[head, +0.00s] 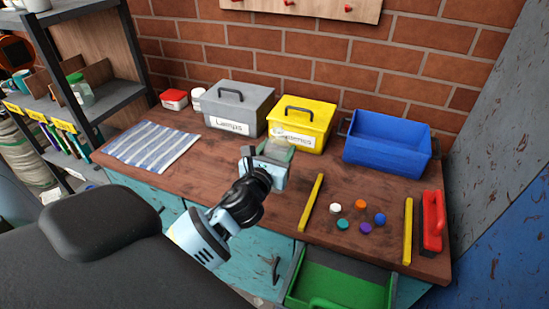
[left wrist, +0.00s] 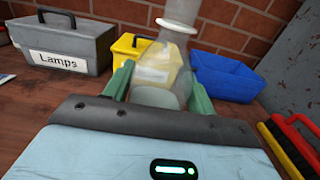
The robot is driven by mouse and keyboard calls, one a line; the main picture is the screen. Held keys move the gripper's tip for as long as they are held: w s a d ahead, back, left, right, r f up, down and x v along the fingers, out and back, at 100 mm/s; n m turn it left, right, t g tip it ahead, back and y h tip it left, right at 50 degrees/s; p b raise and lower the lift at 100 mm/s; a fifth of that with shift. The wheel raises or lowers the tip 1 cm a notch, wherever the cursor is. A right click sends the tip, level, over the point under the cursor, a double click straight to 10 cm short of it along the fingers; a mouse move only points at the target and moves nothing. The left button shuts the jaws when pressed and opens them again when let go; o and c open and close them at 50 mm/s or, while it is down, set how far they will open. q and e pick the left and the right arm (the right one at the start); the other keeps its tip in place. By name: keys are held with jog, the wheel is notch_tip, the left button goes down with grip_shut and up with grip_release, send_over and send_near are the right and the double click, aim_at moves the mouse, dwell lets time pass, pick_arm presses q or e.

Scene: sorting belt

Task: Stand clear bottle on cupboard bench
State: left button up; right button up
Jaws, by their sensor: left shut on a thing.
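The clear bottle (left wrist: 160,65) shows in the left wrist view, see-through with a pale neck, upright between the green fingers. My left gripper (head: 276,150) is shut on it; its fingers (left wrist: 160,92) sit either side of the lower body. In the head view the bottle is hard to make out against the yellow box. The cupboard bench (head: 200,178) has a brown wooden top and teal doors. The gripper is over its middle, in front of the boxes. I cannot tell whether the bottle's base touches the wood. My right gripper is not in view.
Behind stand a grey Lamps box (head: 240,108), a yellow box (head: 301,117) and a blue bin (head: 389,143). A striped cloth (head: 152,146) lies left. Yellow bars (head: 312,203), several coloured caps (head: 361,205) and a red-handled tool (head: 433,222) lie right. A green drawer (head: 340,285) is open.

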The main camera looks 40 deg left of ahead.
pick_arm(q)
jog(key=shift+w+a, duration=0.2)
jog(key=shift+a, duration=0.45)
notch_tip(320, 180, down, 3)
jog(key=shift+f+b, duration=0.15)
jog(key=shift+b, duration=0.35)
jog(key=shift+d+f, duration=0.1)
jog(key=shift+f, duration=0.05)
jog(key=shift+f, duration=0.15)
jog(key=o, duration=1.2)
jog(key=shift+o, duration=1.8)
